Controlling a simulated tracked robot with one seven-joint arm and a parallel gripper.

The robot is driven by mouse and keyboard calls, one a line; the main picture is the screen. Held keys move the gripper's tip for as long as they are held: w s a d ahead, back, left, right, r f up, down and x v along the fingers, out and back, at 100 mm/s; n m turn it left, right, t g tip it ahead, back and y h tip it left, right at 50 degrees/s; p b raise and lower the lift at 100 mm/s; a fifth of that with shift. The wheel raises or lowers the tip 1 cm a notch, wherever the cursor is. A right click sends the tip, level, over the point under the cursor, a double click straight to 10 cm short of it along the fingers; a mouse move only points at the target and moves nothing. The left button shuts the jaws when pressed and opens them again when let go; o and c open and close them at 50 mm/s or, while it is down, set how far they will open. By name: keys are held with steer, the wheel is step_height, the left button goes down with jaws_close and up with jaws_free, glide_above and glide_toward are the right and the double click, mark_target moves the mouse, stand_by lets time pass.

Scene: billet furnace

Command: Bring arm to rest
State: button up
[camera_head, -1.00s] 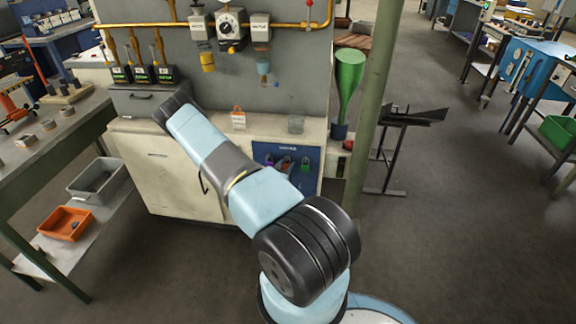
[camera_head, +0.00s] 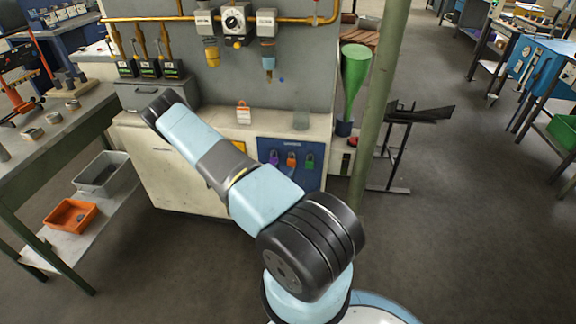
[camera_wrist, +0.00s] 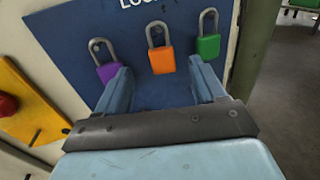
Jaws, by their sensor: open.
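My gripper (camera_wrist: 162,82) shows in the wrist view, with its two light-blue fingers spread and nothing between them. It points at a blue lockout board (camera_wrist: 68,38). A purple padlock (camera_wrist: 108,71), an orange padlock (camera_wrist: 161,60) and a green padlock (camera_wrist: 208,46) hang there in a row just beyond the fingertips. The gap between fingers and board cannot be judged. In the head view, my arm rises from the bottom and leans up and left in front of the cream cabinet; my gripper is hidden. The board (camera_head: 265,178) shows right of the arm.
The cream cabinet (camera_head: 170,180) stands close ahead, with a grey panel (camera_head: 300,80) and gauges above it. A green post (camera_head: 378,110) and a dark metal stand (camera_head: 395,155) are to the right. A workbench (camera_head: 55,135) is at the left. Floor (camera_head: 460,230) at the right is clear.

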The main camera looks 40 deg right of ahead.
steer(key=v, duration=0.7)
steer(key=shift+d+r, duration=0.1)
steer(key=s+a+r+m+g+y, duration=0.1)
steer(key=s+a+r+m+g, duration=0.15)
steer(key=r+m+g, duration=0.8)
steer(key=s+a+r+m+g+y, duration=0.1)
steer(key=a+r+m+y, duration=0.35)
steer(key=r, duration=1.35)
steer(key=s+a+r+m+t+y, duration=0.4)
steer(key=s+a+r, duration=0.5)
steer(key=r, duration=0.4)
steer(key=s+a+r+m+t+y, duration=0.4)
steer(key=s+a+r, duration=0.4)
steer(key=a+r, duration=0.3)
steer(key=r+t+y, duration=0.1)
steer(key=y, duration=0.1)
steer(key=shift+s+r+y, duration=0.35)
steer(key=shift+s, duration=0.05)
